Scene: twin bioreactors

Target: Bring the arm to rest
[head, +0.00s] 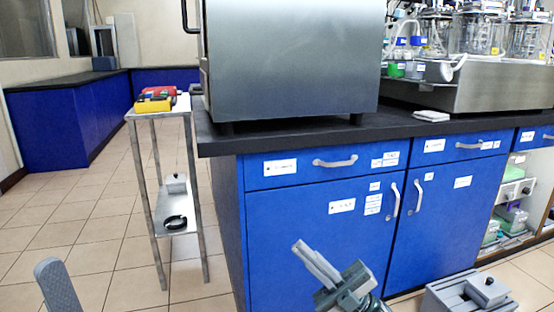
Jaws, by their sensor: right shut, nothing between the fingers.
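My right gripper (317,264) shows low in the middle of the head view, in front of the blue cabinet doors. Its two grey fingers lie together, pointing up and to the left, with nothing between them. It is apart from the cabinet and the bench top as seen here. A grey rounded piece (57,286) stands at the lower left edge; I cannot tell whether it is part of my left arm. My left gripper does not show clearly.
A dark bench top (290,135) over blue cabinets (310,222) carries a large steel box (290,60) and glass bioreactor vessels (478,35). A narrow metal trolley (162,175) stands left with red and yellow items. Tiled floor (85,235) is open at left.

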